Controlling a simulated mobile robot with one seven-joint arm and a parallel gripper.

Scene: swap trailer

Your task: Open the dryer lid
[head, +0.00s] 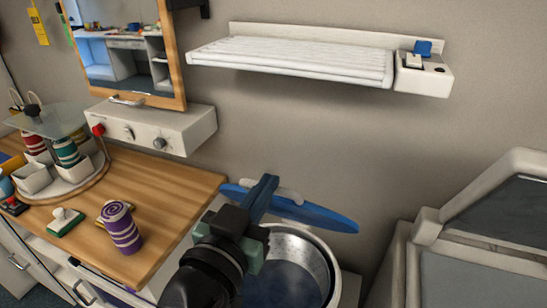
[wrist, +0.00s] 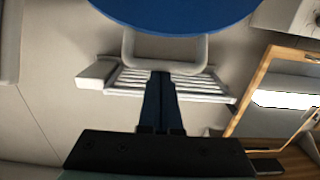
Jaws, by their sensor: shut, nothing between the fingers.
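The dryer is a round metal drum (head: 318,262) at the bottom middle of the head view, and its dark interior shows. Its blue lid (head: 322,214) stands raised and tilted above the rim, seen nearly edge-on. It also fills the top of the wrist view (wrist: 175,14). A pale U-shaped handle (wrist: 128,50) sticks out from the lid. My gripper (head: 268,186) is in front of the lid, its fingers shut and empty. In the wrist view the fingertips (wrist: 161,76) are close to the handle's bar; I cannot tell whether they touch. My gripper hides part of the lid and drum.
A wooden counter (head: 190,190) at left holds a purple striped roll (head: 121,228), a green brush (head: 65,222) and a round carousel of cups. A white control box (head: 160,130) and a slatted wall rack (head: 300,62) are behind. A grey bin-like unit (head: 470,270) stands at right.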

